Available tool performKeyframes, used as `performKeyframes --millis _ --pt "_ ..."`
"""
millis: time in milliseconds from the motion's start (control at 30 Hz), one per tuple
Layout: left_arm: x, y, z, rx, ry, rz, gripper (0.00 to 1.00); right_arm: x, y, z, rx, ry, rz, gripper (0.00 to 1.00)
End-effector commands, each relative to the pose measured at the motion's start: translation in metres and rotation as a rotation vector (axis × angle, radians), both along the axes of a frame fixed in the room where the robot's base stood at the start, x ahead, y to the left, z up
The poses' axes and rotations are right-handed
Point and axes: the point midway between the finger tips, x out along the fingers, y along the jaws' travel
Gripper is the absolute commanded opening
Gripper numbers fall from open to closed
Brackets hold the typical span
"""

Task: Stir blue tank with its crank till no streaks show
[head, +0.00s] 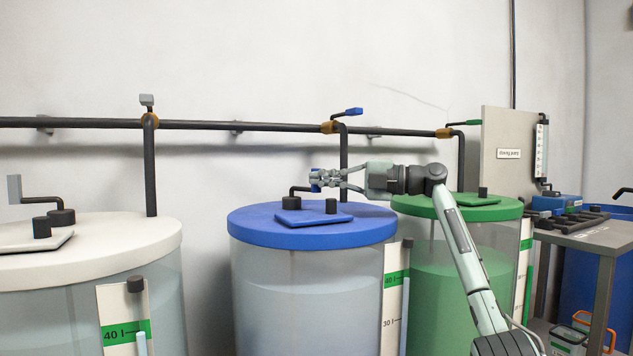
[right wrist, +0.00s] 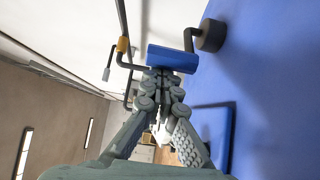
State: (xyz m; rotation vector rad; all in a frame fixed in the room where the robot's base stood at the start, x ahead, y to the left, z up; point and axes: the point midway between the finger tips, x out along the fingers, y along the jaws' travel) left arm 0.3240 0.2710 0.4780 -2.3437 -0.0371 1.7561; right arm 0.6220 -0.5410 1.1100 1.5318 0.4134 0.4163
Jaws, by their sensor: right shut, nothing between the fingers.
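The blue tank (head: 300,300) stands in the middle of the head view, with a blue lid (head: 262,226) and pale, cloudy contents; I cannot make out distinct streaks. Its crank (head: 291,201) rises from the lid as a black hub and bent rod with a blue handle (head: 315,181). In the right wrist view the blue handle (right wrist: 172,59) lies just beyond my fingertips, with the black hub (right wrist: 210,36) to its right. My right gripper (head: 324,180) is shut and empty, its tips at the handle; I cannot tell whether they touch. My left gripper is not in view.
A white-lidded tank (head: 120,240) with its own crank stands left, a green tank (head: 440,290) right, partly behind my right arm. A dark pipe (head: 240,126) with valves runs along the wall. A black knob (head: 331,206) and a blue hatch (head: 312,219) sit on the blue lid.

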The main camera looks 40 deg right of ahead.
Motion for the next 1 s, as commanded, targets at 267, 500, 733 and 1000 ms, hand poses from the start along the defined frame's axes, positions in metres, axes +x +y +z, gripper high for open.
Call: performKeyframes --millis 267,500,733,1000 --pt "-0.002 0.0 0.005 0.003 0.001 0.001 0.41 0.001 -0.011 -0.001 0.001 0.001 -0.002 0.0" --pt "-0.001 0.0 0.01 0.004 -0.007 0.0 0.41 0.002 -0.013 -0.001 0.0 0.002 -0.002 0.0" --pt "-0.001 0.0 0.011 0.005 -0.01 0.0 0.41 0.002 -0.013 -0.001 0.0 0.002 -0.002 0.0" --pt "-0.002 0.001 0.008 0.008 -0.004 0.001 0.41 0.003 -0.01 -0.001 0.0 0.002 -0.002 0.0"
